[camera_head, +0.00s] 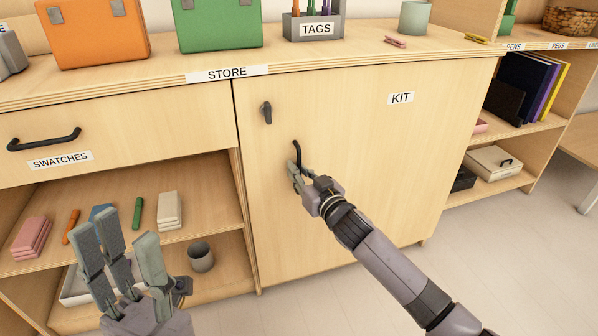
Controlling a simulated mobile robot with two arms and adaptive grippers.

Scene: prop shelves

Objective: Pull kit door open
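The kit door (350,210) is a pale wood cabinet door with a KIT label (400,98). It looks shut, flush with the cabinet front. A small dark turn latch (266,113) sits upright near its upper left corner. Below it is the dark door handle (297,152); its upper part shows and its lower part is hidden by my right gripper. My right gripper (294,174) is at the handle, its fingers seen edge-on over the lower part. Whether they grip it cannot be made out. My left gripper (125,250) is open and empty, in front of the lower left shelves.
Left of the door are a SWATCHES drawer (120,125) and open shelves with swatch stacks and a grey cup (200,257). Orange (95,32) and green (220,25) cases stand on top. Open floor (500,250) lies to the right of the door.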

